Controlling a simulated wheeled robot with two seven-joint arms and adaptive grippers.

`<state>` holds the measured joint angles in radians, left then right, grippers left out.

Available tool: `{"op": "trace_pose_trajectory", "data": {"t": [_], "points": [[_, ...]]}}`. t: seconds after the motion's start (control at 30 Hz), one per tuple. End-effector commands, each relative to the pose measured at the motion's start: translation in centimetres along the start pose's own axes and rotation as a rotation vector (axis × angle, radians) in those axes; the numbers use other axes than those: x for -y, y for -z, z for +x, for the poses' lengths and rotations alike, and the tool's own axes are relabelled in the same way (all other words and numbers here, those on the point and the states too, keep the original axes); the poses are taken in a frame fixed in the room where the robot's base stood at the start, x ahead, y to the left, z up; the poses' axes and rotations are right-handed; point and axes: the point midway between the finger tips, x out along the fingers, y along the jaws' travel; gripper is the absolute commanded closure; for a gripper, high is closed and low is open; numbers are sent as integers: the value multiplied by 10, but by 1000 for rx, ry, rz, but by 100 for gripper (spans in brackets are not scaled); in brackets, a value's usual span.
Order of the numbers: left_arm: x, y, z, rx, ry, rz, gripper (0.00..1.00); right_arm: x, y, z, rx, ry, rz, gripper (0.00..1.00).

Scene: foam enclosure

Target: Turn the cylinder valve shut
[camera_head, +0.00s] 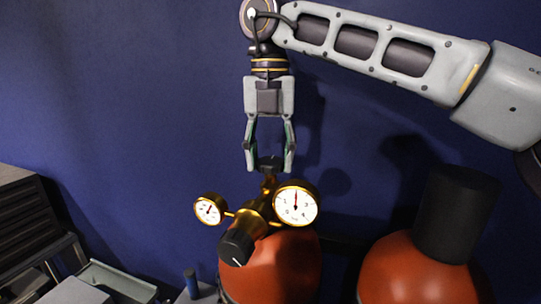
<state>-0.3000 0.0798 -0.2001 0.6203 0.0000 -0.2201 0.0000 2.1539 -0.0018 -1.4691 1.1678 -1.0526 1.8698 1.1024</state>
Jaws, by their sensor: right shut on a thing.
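The cylinder valve (268,163) is a dark knob on top of the brass regulator body (256,215). The regulator sits over an orange-red gas cylinder (270,268) and carries a left gauge (208,209) and a larger right gauge (296,203). A black knob (236,247) with a white mark sticks out at its front. My right gripper (269,165) points straight down from above, with its fingertips shut on the valve knob, one on each side. The fingers partly hide the knob's sides. My left gripper is not in view.
A second orange-red cylinder (412,272) with a black cap (457,213) stands at the right. Dark and grey equipment (30,225) and a grey tray (118,280) are at the lower left. A plain blue wall (130,100) is behind.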

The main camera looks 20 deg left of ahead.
Motion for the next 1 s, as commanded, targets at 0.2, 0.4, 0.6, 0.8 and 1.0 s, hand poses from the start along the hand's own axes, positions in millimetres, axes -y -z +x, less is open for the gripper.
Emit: {"op": "trace_pose_trajectory", "data": {"t": [0.2,0.4,0.6,0.8,1.0], "points": [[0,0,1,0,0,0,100,0,-1,-2,4,-2,60,76],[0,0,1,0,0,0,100,0,-1,-2,4,-2,74,76],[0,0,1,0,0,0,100,0,-1,-2,4,-2,73,76],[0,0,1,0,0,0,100,0,0,-1,3,-2,72,35],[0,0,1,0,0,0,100,0,0,-1,2,-1,71,31]]}}
